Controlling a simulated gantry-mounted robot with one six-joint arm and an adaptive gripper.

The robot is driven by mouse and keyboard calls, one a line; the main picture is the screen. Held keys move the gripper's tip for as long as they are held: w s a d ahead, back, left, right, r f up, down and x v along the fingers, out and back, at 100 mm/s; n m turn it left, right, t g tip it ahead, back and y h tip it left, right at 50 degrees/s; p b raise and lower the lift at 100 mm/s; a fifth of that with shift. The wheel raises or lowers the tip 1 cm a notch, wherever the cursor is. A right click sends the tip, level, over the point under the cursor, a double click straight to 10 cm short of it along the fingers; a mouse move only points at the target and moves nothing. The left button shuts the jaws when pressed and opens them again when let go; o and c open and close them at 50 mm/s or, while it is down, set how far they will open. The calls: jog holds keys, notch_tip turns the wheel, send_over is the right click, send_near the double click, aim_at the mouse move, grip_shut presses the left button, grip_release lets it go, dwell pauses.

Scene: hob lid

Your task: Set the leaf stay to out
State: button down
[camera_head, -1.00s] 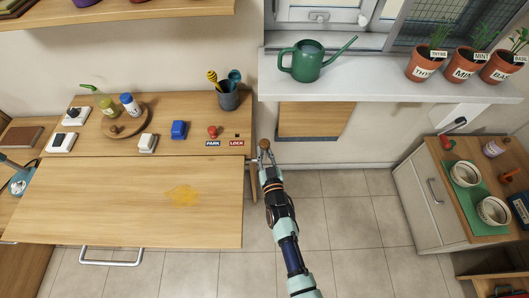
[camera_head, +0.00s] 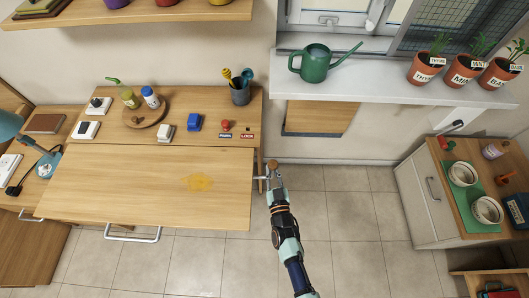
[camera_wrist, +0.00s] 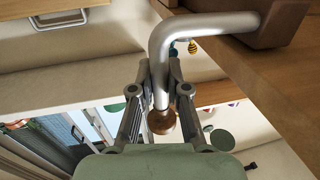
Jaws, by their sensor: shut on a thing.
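The leaf stay (camera_head: 261,178) is a bent grey metal rod with a round brown knob (camera_head: 272,163) at its end. It sticks out at the right edge of the wooden leaf (camera_head: 130,185). My gripper (camera_head: 273,172) is shut on it just right of the leaf. In the wrist view the rod (camera_wrist: 205,25) comes from a brown block (camera_wrist: 270,22), bends and runs down between the fingers (camera_wrist: 160,80), with the knob (camera_wrist: 162,122) nearer the palm. The leaf lies flat in front of the counter; its underside is mostly hidden.
A windowsill (camera_head: 400,90) is at the back right, a cabinet (camera_head: 425,200) at the right. The floor around my arm is clear.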

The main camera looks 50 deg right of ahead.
jog(key=w+a+p+v, duration=0.1)
jog(key=p+v, duration=0.3)
jog(key=v, duration=0.7)
jog(key=shift+a+p, duration=0.4)
jog(key=shift+a, duration=0.2)
jog(key=shift+r, duration=0.15)
jog(key=c, duration=1.2)
grip_release()
jog(key=shift+s+a, duration=0.15)
jog(key=shift+s, duration=0.1)
jog(key=shift+o, duration=0.3)
jog(key=shift+w, duration=0.1)
jog(key=v, duration=1.2)
